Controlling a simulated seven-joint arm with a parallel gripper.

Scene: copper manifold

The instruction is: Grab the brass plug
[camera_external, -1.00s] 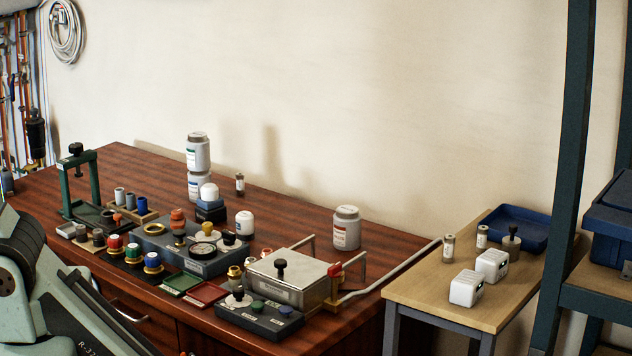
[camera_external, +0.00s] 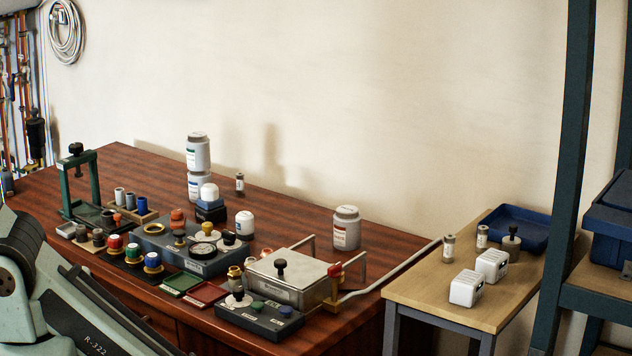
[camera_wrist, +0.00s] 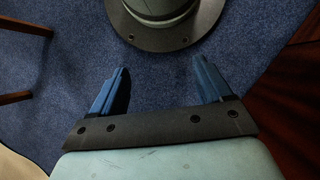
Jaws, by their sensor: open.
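My gripper (camera_wrist: 161,65) shows in the wrist view with its two blue fingers wide apart and nothing between them. It hangs over blue carpet, away from the bench objects. In the external view the gripper is out of the picture. Small brass-coloured fittings (camera_external: 235,273) stand on the wooden bench, left of the metal box with a black knob (camera_external: 302,286). One of them may be the brass plug, but they are too small to tell for sure. The wrist view shows no brass plug.
The wooden bench (camera_external: 390,232) also carries a green press frame (camera_external: 94,180), coloured knobs, a grey gauge block, white jars (camera_external: 346,230) and a black block with knobs (camera_external: 262,318). A side table (camera_external: 412,292) stands right. Dark wood (camera_wrist: 292,100) edges the wrist view.

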